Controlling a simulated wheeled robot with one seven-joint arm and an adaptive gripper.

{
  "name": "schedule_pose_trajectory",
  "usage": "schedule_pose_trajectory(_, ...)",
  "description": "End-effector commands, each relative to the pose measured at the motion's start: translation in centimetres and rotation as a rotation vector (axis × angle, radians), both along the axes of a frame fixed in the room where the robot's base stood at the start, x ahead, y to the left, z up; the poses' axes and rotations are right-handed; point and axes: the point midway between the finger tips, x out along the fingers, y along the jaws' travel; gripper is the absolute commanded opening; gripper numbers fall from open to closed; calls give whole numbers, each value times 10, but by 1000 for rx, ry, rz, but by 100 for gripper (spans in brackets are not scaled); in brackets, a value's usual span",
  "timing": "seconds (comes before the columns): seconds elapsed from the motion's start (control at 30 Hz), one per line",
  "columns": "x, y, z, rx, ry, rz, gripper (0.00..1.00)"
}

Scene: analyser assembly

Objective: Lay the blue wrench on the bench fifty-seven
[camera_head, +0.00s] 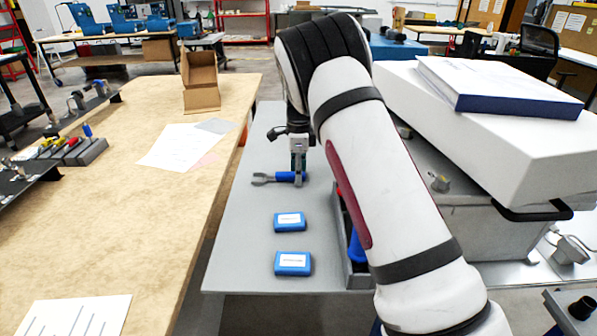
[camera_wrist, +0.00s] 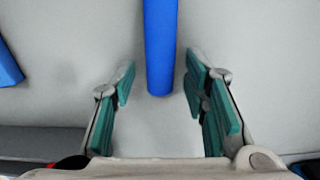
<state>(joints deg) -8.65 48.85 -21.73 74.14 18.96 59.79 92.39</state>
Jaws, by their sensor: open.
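The blue wrench (camera_head: 263,179) lies flat on the grey bench (camera_head: 232,245), its grey open jaw pointing left and its blue handle to the right. My gripper (camera_head: 298,179) is at the handle, pointing down. In the wrist view the blue handle (camera_wrist: 160,45) reaches in from the top and ends between the two green-padded fingers of my gripper (camera_wrist: 160,70). The fingers are open, with a gap on each side of the handle. The wrench's jaw is outside the wrist view. No bench number is readable.
Two blue labelled boxes (camera_head: 289,222) (camera_head: 292,263) lie nearer on the grey bench. A grey tray (camera_head: 358,280) with something blue inside stands to their right, partly hidden by my arm. A wooden table (camera_head: 120,215) runs along the left. The bench's near left is clear.

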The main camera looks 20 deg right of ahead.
Motion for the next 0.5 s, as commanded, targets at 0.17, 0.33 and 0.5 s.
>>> schedule_pose_trajectory(0.17,1,0,18,0,-4,1,41)
schedule_pose_trajectory(0.33,0,0,52,-2,-5,1,41)
schedule_pose_trajectory(0.5,0,0,86,0,-4,0,41)
